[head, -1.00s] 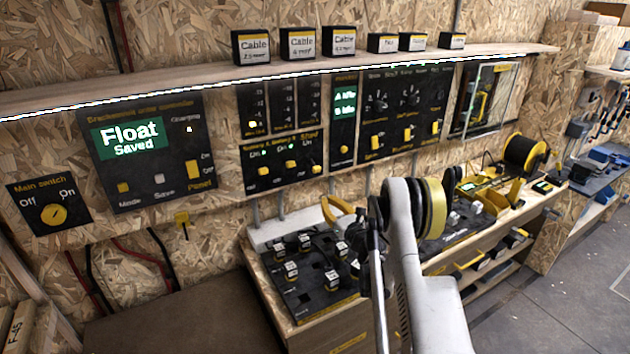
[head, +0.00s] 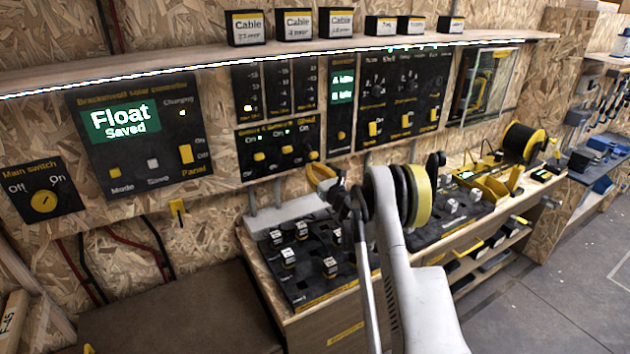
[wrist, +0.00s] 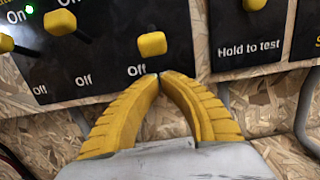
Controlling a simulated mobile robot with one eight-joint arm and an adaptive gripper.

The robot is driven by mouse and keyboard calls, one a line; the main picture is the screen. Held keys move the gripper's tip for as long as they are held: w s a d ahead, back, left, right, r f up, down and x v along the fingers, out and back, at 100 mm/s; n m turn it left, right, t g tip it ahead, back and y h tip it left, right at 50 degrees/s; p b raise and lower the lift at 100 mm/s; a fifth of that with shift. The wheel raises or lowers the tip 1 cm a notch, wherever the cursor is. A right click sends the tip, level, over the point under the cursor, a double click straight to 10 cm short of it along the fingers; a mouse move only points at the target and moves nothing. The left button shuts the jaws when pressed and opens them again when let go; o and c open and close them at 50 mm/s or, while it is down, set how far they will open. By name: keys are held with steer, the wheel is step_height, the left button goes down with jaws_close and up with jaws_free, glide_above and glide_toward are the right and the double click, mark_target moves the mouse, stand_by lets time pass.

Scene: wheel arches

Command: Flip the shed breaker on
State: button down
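The shed breaker (head: 313,155) is the rightmost of three yellow switches on the black battery and shed panel (head: 279,149). In the wrist view its yellow knob (wrist: 152,43) sits low, close above its "Off" label. My gripper (head: 323,180) is just below that panel's lower right corner in the head view. In the wrist view my gripper's yellow fingertips (wrist: 161,75) meet with nothing visible between them, just below the shed knob. I cannot tell whether they touch the panel.
The other breaker knobs (wrist: 60,22) are to the left. A "Hold to test" panel (wrist: 249,40) is close on the right. A shelf (head: 200,68) with labelled boxes runs above. A workbench (head: 330,316) with black-topped modules stands below my arm.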

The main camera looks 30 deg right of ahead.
mark_target(313, 153)
steer(key=shift+s+r, duration=0.25)
steer(key=shift+r, duration=0.25)
steer(key=shift+s+r, duration=0.2)
steer(key=shift+r, duration=0.25)
steer(key=shift+s+r+g+p, duration=0.35)
steer(key=shift+r+g+p, duration=0.1)
steer(key=shift+g+p, duration=0.35)
steer(key=r+g+p, duration=0.1)
steer(key=g+p, duration=0.1)
steer(key=s+r+g+p, duration=0.1)
steer(key=r+g+p, duration=0.1)
steer(key=shift+s+g, duration=0.2)
steer(key=shift+g, duration=0.1)
steer(key=shift+p, duration=0.3)
steer(key=shift+r+p, duration=0.3)
steer(key=shift+r, duration=0.5)
